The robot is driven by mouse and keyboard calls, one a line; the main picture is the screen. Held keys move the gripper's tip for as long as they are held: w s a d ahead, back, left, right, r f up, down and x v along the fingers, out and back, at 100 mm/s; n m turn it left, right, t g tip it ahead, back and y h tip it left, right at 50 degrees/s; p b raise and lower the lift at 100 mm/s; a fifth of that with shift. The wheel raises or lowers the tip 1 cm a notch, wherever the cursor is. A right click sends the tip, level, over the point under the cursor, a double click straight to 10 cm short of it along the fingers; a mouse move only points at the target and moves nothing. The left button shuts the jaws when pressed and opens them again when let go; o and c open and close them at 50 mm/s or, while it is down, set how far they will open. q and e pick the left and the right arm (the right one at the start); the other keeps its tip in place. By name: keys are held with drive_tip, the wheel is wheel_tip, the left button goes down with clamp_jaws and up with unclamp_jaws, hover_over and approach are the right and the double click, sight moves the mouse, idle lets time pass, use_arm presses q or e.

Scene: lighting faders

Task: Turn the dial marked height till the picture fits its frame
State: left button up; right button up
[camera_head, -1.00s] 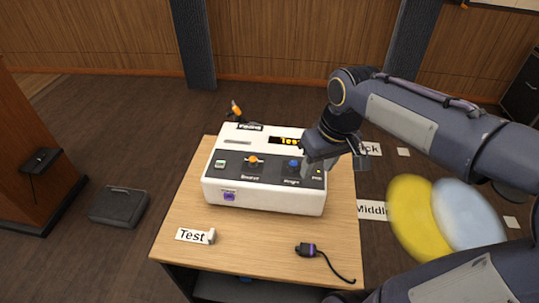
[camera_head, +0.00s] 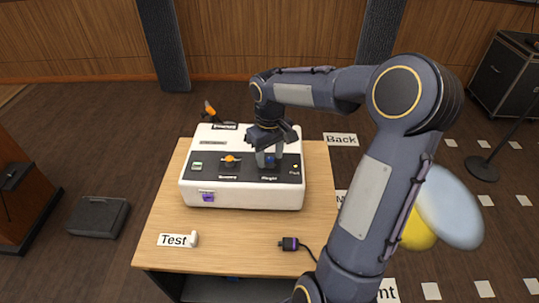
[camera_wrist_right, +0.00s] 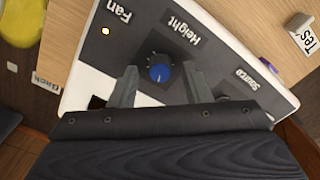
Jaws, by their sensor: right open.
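The blue dial marked Height (camera_wrist_right: 160,72) is on the sloped dark panel of a white console (camera_head: 245,197). The dial also shows in the head view (camera_head: 269,160), partly hidden by my right gripper (camera_head: 268,152). In the right wrist view my right gripper (camera_wrist_right: 158,85) is open, with one finger on either side of the dial. I cannot tell whether the fingers touch it. An orange dial (camera_head: 231,160) sits to its left on the panel. The console's display is hidden behind my right arm. My left gripper is not in view.
The console stands on a wooden table (camera_head: 230,255). A Test label (camera_head: 174,240) with a small white piece (camera_head: 194,239) and a black plug with a cable (camera_head: 290,244) lie in front. A dark case (camera_head: 98,217) is on the floor at left.

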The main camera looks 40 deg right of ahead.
drive_tip(key=shift+f, duration=0.25)
drive_tip(key=shift+c, duration=0.3)
clamp_jaws()
drive_tip(key=shift+r+n+p, duration=0.15)
drive_tip(key=shift+n+p, duration=0.3)
drive_tip(key=shift+n, duration=1.15)
drive_tip(key=shift+o, duration=0.3)
unclamp_jaws()
